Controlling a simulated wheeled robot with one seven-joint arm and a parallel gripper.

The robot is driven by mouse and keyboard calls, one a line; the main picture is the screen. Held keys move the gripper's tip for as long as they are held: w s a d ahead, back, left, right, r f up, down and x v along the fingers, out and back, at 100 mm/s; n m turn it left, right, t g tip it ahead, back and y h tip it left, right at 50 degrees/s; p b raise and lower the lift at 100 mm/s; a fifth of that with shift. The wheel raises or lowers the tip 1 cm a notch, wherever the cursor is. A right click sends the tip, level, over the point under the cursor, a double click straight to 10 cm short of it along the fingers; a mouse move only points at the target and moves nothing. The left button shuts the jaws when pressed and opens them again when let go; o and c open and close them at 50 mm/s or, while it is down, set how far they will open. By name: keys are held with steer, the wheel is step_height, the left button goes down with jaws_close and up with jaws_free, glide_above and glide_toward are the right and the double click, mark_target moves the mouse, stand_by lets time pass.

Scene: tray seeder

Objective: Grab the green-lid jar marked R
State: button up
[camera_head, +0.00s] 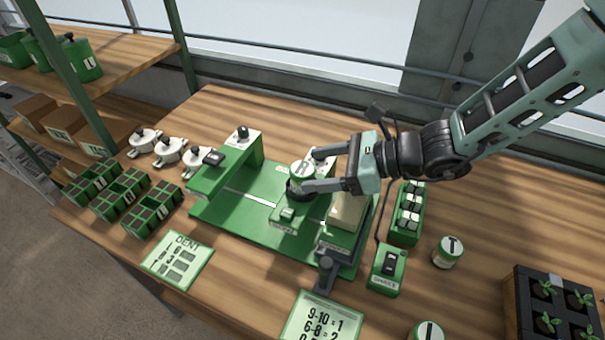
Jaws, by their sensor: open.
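My gripper (309,170) reaches in from the right over the green seeder machine (250,205), fingers pointing left and apart. A small white jar with green bands (301,171) stands on a dark round holder of the machine, at the fingertips and seemingly between them. I cannot tell whether the fingers touch it. A similar jar (447,253) stands on the bench to the right. Another jar (427,332) is cut off by the bottom edge. Each jar top has a dark mark, but I cannot read an R on any of them.
A green rack of small white-topped items (408,215) and a green switch box (387,269) stand right of the machine. Seedling tray (515,290) is at far right. Cell trays (150,206), white dispensers (168,152) and a card (177,258) lie left. Bare wood shows at right.

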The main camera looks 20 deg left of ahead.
mark_target(311, 169)
steer(key=shift+p+x, duration=0.55)
steer(key=shift+x, duration=1.4)
steer(key=c, duration=1.1)
